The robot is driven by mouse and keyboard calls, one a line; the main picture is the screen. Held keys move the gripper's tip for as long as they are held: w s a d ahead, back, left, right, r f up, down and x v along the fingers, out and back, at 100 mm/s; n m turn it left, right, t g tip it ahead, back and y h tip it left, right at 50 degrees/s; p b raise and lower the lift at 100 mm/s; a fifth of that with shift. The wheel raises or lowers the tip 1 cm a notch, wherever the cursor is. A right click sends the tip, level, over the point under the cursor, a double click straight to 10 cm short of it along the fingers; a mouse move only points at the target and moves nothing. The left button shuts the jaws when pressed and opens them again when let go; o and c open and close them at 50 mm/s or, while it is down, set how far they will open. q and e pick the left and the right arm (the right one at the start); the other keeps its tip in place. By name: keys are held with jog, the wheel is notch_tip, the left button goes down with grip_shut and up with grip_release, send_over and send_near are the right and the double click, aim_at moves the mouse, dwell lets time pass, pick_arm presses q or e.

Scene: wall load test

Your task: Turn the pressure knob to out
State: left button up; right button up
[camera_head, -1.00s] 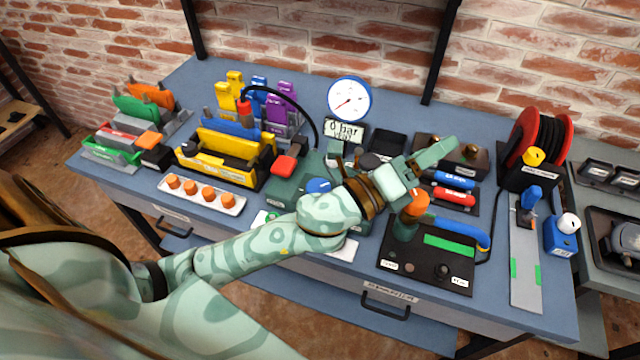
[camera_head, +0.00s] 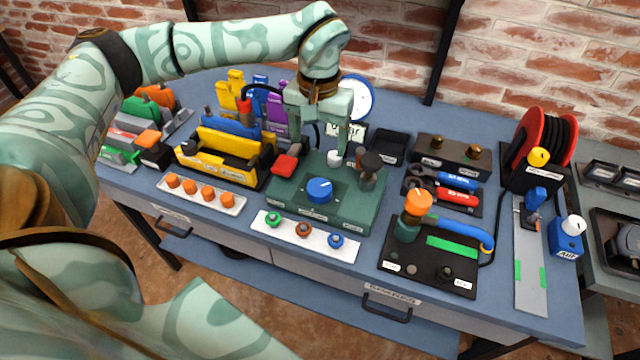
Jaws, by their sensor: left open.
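A blue round knob (camera_head: 319,190) with a white pointer mark sits on top of a green box (camera_head: 285,193) in the middle of the bench. Its labels are too small to read. My left gripper (camera_head: 321,148) hangs fingers down above the back of this box, behind the blue knob and apart from it. Its jaws are open. A small white cap (camera_head: 334,158) shows near its right finger; I cannot tell whether they touch. The round white gauge (camera_head: 358,98) and its display (camera_head: 357,133) are partly hidden behind the gripper. My right gripper is not in view.
A dark-topped post (camera_head: 370,168) stands on the box's right side. A red block (camera_head: 285,165) is at its left. A white strip with several small knobs (camera_head: 305,237) lies in front. A black plate with an orange knob (camera_head: 418,203) is to the right.

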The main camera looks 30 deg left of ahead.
aim_at(319, 187)
pick_arm(q)
notch_tip(319, 187, down, 14)
jog(key=b, duration=0.3)
jog(key=shift+b, duration=0.3)
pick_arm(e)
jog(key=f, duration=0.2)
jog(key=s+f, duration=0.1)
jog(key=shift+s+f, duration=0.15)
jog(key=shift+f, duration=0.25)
pick_arm(q)
jog(key=shift+c, duration=0.2)
jog(key=c, duration=0.9)
